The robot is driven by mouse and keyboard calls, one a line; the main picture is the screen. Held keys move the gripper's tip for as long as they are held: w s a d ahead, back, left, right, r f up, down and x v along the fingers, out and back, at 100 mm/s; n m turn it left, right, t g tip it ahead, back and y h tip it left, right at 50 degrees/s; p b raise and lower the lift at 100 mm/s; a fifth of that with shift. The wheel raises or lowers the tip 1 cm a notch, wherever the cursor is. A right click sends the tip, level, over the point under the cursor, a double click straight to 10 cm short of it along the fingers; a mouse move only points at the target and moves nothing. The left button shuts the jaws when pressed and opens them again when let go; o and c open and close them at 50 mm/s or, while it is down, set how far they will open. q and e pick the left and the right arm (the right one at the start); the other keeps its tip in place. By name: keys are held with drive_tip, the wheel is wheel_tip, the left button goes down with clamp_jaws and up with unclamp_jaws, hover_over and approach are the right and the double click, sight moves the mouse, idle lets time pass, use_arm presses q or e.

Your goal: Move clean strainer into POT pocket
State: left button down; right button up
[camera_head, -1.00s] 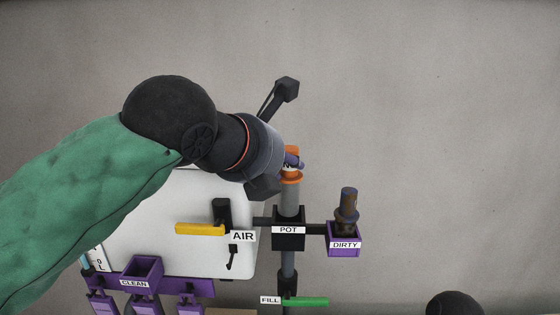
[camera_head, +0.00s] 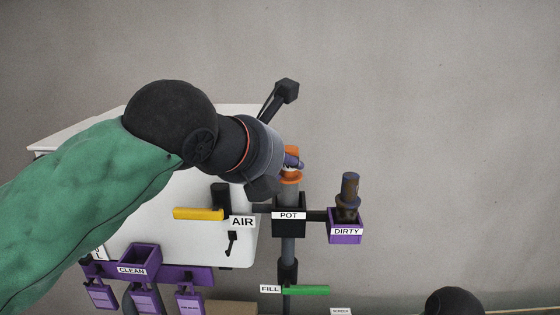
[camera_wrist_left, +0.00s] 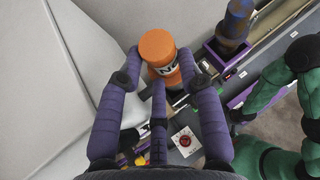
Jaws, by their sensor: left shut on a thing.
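The clean strainer (camera_head: 290,179) has an orange cap and flange and a grey body. My left gripper (camera_head: 291,160) is shut on it near the top. In the left wrist view the purple fingers (camera_wrist_left: 162,78) close around the orange strainer (camera_wrist_left: 158,46), which carries a partly covered label. The strainer stands upright. Its grey lower part meets the black POT pocket (camera_head: 289,228) and seems to enter its mouth; its lower end is hidden.
A brown, soiled strainer (camera_head: 349,187) stands in the purple DIRTY pocket (camera_head: 345,238) just right of POT. The yellow AIR handle (camera_head: 198,213) is left, the green FILL handle (camera_head: 306,290) below. The purple CLEAN pocket (camera_head: 139,255) looks empty. The wall side at right is open.

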sight(284, 180)
use_arm(q)
drive_tip(key=shift+f+b, duration=1.1)
drive_tip(key=shift+f, duration=0.45)
drive_tip(key=c, duration=0.7)
unclamp_jaws()
drive_tip(key=shift+c, duration=0.2)
drive_tip(key=shift+r, duration=0.15)
drive_tip(key=s+a+r+p, duration=0.1)
drive_tip(key=s+r+p, duration=0.2)
drive_tip(key=r+p, duration=0.2)
drive_tip(key=shift+a+r, duration=0.25)
drive_tip(key=shift+r, duration=0.2)
drive_tip(key=shift+s, duration=0.1)
